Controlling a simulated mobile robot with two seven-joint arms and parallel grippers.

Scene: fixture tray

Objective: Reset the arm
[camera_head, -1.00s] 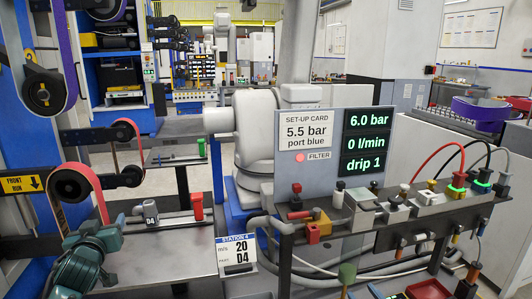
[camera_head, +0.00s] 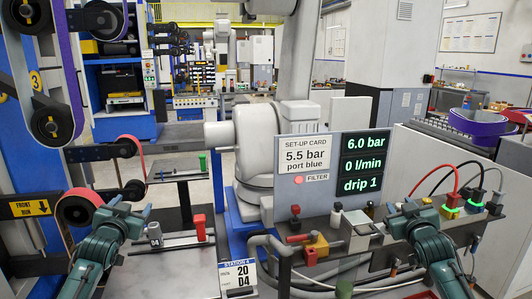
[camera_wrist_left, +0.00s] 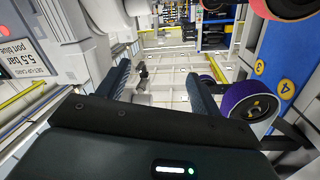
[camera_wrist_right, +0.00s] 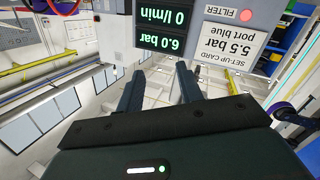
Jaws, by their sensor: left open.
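My left gripper (camera_head: 132,207) is raised at the left of the head view, in front of the belt machine and the bench. Its two dark fingers stand apart and empty in the left wrist view (camera_wrist_left: 158,80). My right gripper (camera_head: 412,206) is raised at the right, in front of the valve bench and below the display panel. Its fingers also stand apart with nothing between them in the right wrist view (camera_wrist_right: 160,75). Both arms come up from the bottom of the head view.
The display panel (camera_head: 310,190) stands behind the valve row, between my grippers. A red block (camera_head: 200,228) stands on the left bench (camera_head: 185,270). Hoses rise at the right near a black connector (camera_head: 495,203). The belt roller (camera_head: 75,212) is close to my left arm.

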